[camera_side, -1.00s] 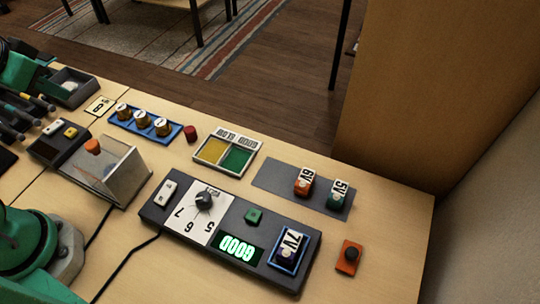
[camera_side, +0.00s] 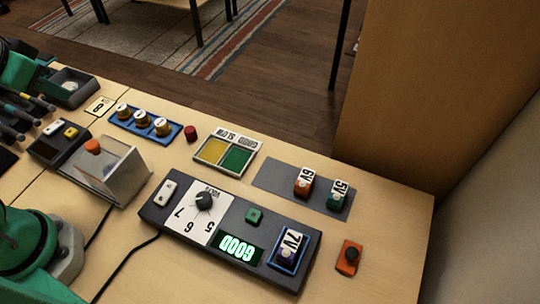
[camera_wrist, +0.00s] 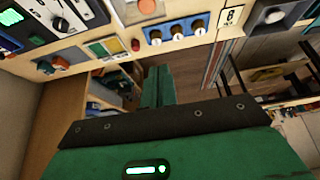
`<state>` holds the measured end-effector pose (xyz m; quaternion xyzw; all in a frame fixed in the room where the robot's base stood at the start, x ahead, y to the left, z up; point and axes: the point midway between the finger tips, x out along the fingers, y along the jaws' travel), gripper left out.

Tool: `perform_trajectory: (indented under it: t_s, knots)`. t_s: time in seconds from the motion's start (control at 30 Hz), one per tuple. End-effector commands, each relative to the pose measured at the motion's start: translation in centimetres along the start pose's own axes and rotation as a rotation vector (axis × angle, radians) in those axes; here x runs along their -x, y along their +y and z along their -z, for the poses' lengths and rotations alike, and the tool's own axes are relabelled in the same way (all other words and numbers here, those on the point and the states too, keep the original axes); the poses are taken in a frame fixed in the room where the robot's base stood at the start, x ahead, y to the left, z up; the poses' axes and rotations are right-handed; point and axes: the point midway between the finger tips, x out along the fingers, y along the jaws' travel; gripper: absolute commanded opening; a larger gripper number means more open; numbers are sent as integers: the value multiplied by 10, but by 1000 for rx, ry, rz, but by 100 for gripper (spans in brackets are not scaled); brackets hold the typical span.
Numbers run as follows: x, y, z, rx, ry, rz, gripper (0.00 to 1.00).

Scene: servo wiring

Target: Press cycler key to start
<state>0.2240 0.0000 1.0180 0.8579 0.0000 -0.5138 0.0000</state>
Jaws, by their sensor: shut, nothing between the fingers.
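My gripper (camera_wrist: 158,78) shows in the wrist view as two green fingers side by side, closed together with nothing between them, above the dark floor beyond the table edge. In the side view its fingertips cannot be made out. A dark control box (camera_side: 160,226) has a pale switch, a dial (camera_side: 204,201) over the numbers 5, 6 and 7, a green key (camera_side: 254,215) and a lit GOOD display (camera_side: 238,247). A 7V block (camera_side: 290,247) sits in its blue-rimmed socket. A small black box with white and yellow keys (camera_side: 70,132) stands at the left. I cannot tell which key is the cycler's.
6V (camera_side: 304,182) and 5V (camera_side: 338,194) blocks stand on a grey mat. A yellow-green tray (camera_side: 240,158), red knob (camera_side: 190,133), blue rack (camera_side: 123,123) of brass-coloured knobs and clear-walled box (camera_side: 127,178) stand nearby. An orange block with black knob (camera_side: 347,257) is at right.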

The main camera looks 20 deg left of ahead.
Motion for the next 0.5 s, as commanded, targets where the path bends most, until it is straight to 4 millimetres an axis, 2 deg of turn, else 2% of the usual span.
perform_trajectory:
  t_s: [0.27,0.5]
  knots:
    - [-5,7,6,-2,8,-14,0]
    - [-22,34,24,0,34,-66,0]
